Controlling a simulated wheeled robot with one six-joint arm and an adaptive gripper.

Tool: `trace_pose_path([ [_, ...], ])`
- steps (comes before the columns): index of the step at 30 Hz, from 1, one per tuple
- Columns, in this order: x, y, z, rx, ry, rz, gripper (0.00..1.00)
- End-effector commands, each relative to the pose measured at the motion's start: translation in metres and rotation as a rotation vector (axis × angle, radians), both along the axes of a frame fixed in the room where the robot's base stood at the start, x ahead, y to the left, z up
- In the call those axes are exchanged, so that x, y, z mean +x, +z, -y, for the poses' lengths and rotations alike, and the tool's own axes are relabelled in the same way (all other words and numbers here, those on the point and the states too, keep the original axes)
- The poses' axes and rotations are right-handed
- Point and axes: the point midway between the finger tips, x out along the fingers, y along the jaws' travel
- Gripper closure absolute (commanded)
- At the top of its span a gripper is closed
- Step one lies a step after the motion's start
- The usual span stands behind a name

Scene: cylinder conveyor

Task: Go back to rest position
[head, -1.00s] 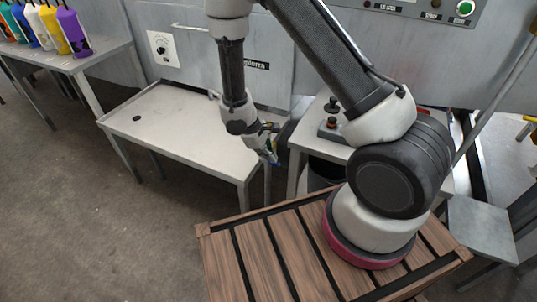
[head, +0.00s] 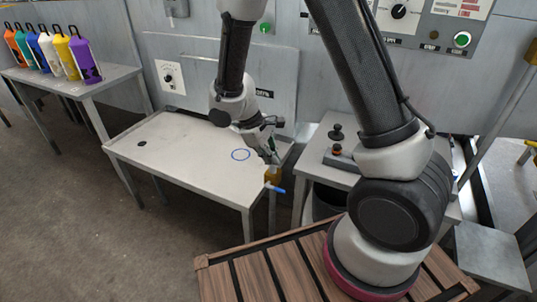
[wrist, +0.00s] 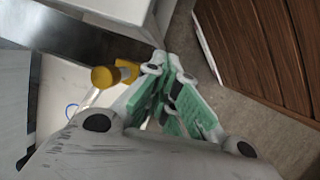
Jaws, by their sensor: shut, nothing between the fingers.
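My gripper (head: 274,160) hangs at the front right corner of the low metal table (head: 180,160) in the head view. In the wrist view my gripper (wrist: 166,62) has its green-padded fingers together at the tips, with nothing held. A yellow fitting (head: 272,176) with a blue end shows just below the fingers in the head view. The yellow fitting also shows left of the fingers in the wrist view (wrist: 105,76); I cannot tell whether it touches them.
A blue ring (head: 240,155) marks the table top. A side table with a joystick box (head: 340,158) stands to the right. Several coloured bottles (head: 60,55) stand on a table at the far left. My slatted wooden deck lies in front. Open floor lies at the left.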

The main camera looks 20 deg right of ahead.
Motion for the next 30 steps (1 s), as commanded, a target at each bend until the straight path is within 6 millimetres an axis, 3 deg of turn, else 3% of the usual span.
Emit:
trace_pose_path([
  [6,-0.004,0.007,0.002,-0.01,0.005,-0.014,1.0],
  [10,-0.032,0.011,0.016,-0.046,-0.043,-0.087,1.0],
  [20,-0.083,0.117,0.055,0.093,-0.31,-0.006,1.0],
  [24,-0.108,0.163,0.075,0.198,-0.438,0.087,1.0],
  [30,-0.144,0.217,0.101,0.35,-0.599,0.268,1.0],
])
